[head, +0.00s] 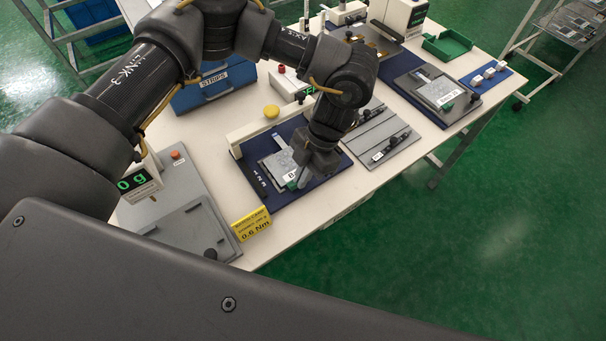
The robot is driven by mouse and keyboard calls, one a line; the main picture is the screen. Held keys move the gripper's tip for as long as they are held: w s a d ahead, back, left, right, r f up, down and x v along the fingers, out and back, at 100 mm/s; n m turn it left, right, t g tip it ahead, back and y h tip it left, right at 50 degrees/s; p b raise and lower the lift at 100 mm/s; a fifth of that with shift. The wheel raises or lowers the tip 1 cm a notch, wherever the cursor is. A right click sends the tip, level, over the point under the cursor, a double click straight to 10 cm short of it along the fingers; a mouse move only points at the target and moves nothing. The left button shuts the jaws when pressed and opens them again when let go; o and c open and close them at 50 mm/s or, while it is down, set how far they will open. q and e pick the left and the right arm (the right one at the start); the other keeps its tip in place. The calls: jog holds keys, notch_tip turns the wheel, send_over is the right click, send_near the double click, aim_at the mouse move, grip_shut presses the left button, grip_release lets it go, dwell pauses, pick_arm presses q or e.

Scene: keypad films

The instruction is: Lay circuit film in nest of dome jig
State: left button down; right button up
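My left gripper (312,168) points down over the front jig, a grey plate (268,168) on a dark blue mat (258,190). A pale flat sheet with a narrow tail (279,142) lies on or just above this plate; it looks like a film, but I cannot tell if it sits in a nest. A white label starting "BA" (293,175) shows beside the fingers. The wrist hides the jig's right part, and the fingertips are too dark and small to show their gap. A similar jig (440,92) with a pale sheet and white label stands at the back right. My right gripper is out of view.
A grey slotted fixture (385,142) lies right of the front mat. A scale reading 0 g (138,182), a grey plate fixture (190,210) and a yellow torque sign (251,224) stand left. A blue "STRIPS" box (215,86) and green tray (447,46) are behind.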

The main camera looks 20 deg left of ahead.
pick_arm(q)
jog(key=shift+f+b, duration=0.35)
jog(key=shift+f, duration=0.05)
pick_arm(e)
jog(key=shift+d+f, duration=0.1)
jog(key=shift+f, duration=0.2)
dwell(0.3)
pick_arm(q)
jog(key=c, duration=1.6)
grip_release()
jog(key=shift+o, duration=0.2)
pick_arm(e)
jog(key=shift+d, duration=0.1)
